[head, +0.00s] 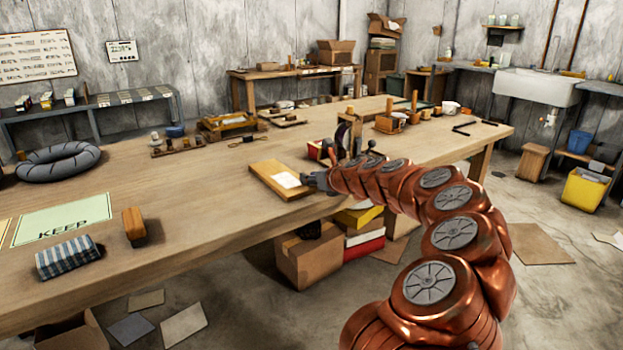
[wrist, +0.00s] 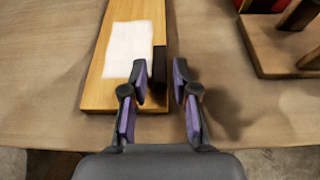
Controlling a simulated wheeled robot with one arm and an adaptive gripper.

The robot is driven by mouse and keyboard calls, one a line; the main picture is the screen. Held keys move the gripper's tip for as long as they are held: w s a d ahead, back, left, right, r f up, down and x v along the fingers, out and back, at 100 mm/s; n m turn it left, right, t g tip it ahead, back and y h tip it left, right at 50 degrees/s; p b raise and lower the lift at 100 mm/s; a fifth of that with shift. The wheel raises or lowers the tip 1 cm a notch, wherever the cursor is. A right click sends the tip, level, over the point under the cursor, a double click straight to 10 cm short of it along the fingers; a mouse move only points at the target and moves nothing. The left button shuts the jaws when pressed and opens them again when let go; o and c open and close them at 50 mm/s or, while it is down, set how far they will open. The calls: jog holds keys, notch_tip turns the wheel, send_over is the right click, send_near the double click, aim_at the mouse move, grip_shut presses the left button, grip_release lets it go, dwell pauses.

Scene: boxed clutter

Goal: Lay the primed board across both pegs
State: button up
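The board (head: 268,181) is a flat wooden plank with a white patch, lying on the workbench near its front edge. In the wrist view the board (wrist: 97,92) runs away from me, with a dark strip (wrist: 159,66) at its right side. My gripper (head: 306,180) is at the board's right side. In the wrist view my gripper (wrist: 160,72) has its fingers apart, the left one over the board and the right one beyond its right edge. The dark strip shows between them. I cannot tell whether they touch the board. I cannot tell which uprights are the pegs.
A wooden stand with uprights (wrist: 280,62) is right of the board. The workbench (head: 200,220) is bare left of the board. A striped block (head: 68,257), a brown block (head: 134,226) and a green KEEP sheet (head: 62,216) lie farther left.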

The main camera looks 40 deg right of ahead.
jog(key=shift+o, duration=0.6)
jog(key=shift+s+r, duration=0.35)
jog(key=shift+s, duration=0.1)
jog(key=p+v, duration=0.2)
jog(key=v, duration=0.9)
jog(key=shift+a, duration=0.15)
